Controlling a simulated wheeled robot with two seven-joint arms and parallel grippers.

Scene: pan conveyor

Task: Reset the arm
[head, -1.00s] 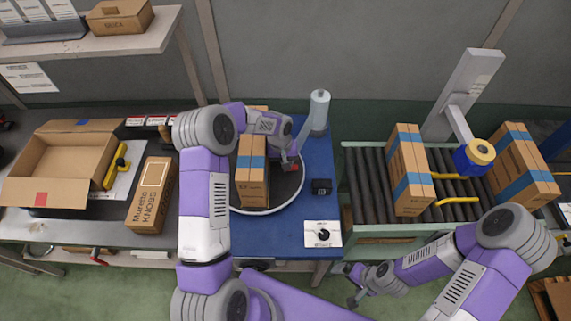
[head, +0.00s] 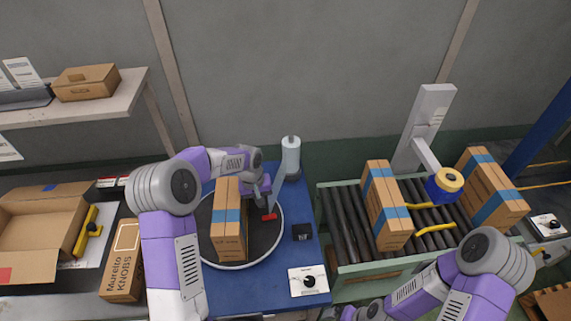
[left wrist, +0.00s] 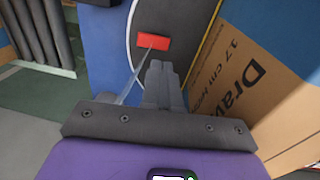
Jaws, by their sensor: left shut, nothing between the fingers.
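My left gripper (head: 268,207) is over the round dark turntable (head: 276,238), just right of an upright brown box with a blue stripe (head: 229,238). In the left wrist view its fingers (left wrist: 163,72) are shut and empty. A red block (head: 269,217) lies on the turntable close to the fingertips; it also shows in the left wrist view (left wrist: 153,41). The box's printed side (left wrist: 250,85) is right of the fingers, with a gap between in that view. My right arm reaches in from the lower right; its gripper is cut off by the bottom edge.
A roller conveyor (head: 336,222) on the right carries boxes with blue tape, beside a post (head: 425,115) with a yellow-and-blue head. An open carton (head: 40,228) stands left.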

